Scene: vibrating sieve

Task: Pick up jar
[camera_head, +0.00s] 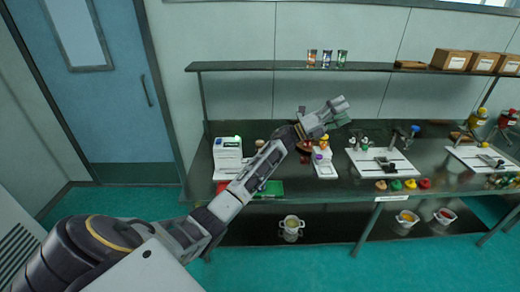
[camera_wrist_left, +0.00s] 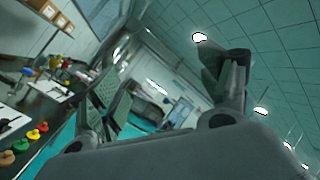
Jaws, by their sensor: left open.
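Three small jar-like containers stand upright side by side on the upper shelf in the head view: one with orange (camera_head: 311,57), a dark one (camera_head: 326,58) and a green one (camera_head: 342,58). I cannot tell which is the task's jar. My left gripper (camera_head: 342,110) is open and empty, raised over the bench, below and apart from these containers. In the left wrist view its two spread fingers (camera_wrist_left: 165,88) frame the room with nothing between them. The containers do not show clearly in that view. My right gripper is not in view.
Brown boxes (camera_head: 452,59) stand on the upper shelf's right. The upper shelf's left part is clear.

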